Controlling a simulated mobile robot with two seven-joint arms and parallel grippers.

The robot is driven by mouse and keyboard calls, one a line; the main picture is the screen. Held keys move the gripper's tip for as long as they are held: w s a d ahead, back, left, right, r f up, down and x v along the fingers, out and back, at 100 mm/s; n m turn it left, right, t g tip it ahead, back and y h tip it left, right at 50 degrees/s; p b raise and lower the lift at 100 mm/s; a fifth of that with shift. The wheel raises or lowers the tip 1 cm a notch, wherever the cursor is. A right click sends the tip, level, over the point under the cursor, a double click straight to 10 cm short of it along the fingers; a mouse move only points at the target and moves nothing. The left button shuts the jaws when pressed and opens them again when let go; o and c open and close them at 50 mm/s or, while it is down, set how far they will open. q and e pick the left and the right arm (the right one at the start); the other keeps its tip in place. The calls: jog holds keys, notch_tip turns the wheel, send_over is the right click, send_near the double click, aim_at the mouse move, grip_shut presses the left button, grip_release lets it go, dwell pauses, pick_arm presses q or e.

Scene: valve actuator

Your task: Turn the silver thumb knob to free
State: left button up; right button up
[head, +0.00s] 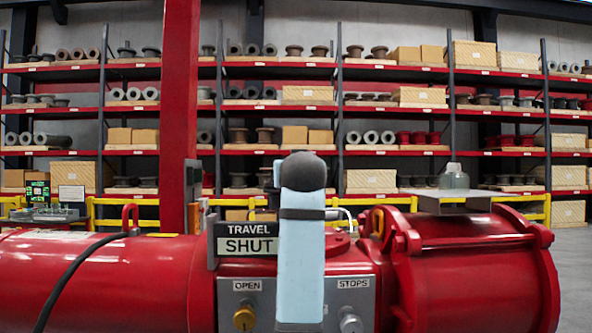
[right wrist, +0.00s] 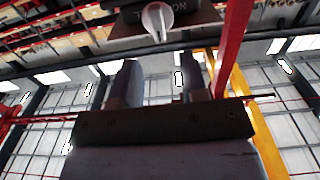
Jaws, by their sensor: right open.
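In the right wrist view, a silver thumb knob (right wrist: 157,20) with a flattened, pointed shape sits at the top edge on a dark plate (right wrist: 200,14). The plate's lettering is partly hidden by the knob; only a "T" and "ION" read. My right gripper (right wrist: 160,64) is open and empty, its two fingers apart below the knob in the picture and not touching it. In the head view, a silver round knob (head: 350,322) shows under the STOPS label at the bottom edge. I cannot tell whether it is the same knob. My left gripper is not in view.
A brass knob (head: 244,318) sits under the OPEN label. A TRAVEL SHUT sign (head: 247,237) stands above on the red actuator (head: 100,275). My pale blue arm link covers the panel's middle. A black cable (head: 75,275) crosses the left cylinder. Shelving (head: 380,107) stands behind.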

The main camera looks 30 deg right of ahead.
jog(key=x, duration=0.5)
jog(key=shift+w+p, duration=0.1)
jog(key=shift+p, duration=0.3)
grip_shut()
